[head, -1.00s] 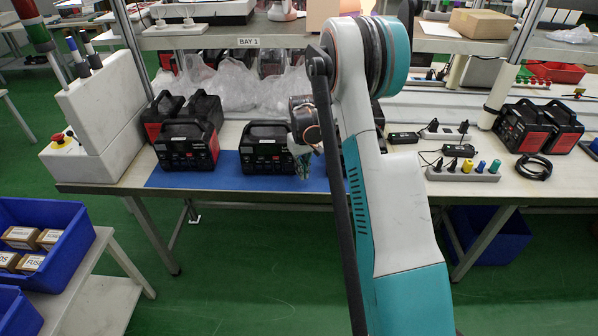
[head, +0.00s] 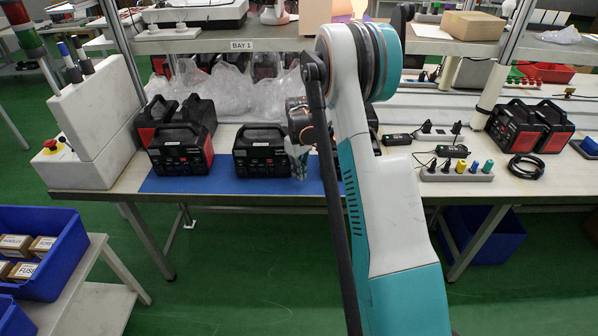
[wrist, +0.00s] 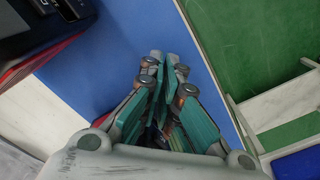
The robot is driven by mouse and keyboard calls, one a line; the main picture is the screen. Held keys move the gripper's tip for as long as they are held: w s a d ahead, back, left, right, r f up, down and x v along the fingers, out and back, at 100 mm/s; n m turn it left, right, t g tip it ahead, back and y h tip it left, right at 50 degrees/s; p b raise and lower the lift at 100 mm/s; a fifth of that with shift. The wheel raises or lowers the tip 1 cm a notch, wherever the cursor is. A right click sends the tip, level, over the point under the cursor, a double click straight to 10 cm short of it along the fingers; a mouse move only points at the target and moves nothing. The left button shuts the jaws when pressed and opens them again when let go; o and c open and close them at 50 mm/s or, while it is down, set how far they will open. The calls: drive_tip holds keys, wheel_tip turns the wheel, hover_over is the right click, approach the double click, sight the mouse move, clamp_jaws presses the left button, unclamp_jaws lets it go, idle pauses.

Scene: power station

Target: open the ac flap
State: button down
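Black and red power stations stand on the blue mat (head: 225,186): one on the left (head: 180,150) and one in the middle (head: 261,150). A further one is mostly hidden behind my arm. My gripper (head: 299,164) hangs just right of the middle station in the head view, partly covered by my arm. In the wrist view my gripper (wrist: 164,62) points down over the blue mat (wrist: 110,62), its teal fingers together with nothing visible between them. Part of a power station (wrist: 62,14) shows at the upper left, apart from the fingers. I cannot make out the AC flap.
Clear plastic bags (head: 235,88) lie behind the stations under the BAY 1 shelf (head: 205,43). A white box with an emergency stop (head: 95,120) stands left. A socket strip (head: 457,172) and more power stations (head: 530,126) are right. Blue bins (head: 45,255) sit front left.

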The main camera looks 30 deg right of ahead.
drive_tip(key=shift+w+a, duration=0.1)
drive_tip(key=c, duration=1.7)
unclamp_jaws()
wheel_tip(320, 180, up, 12)
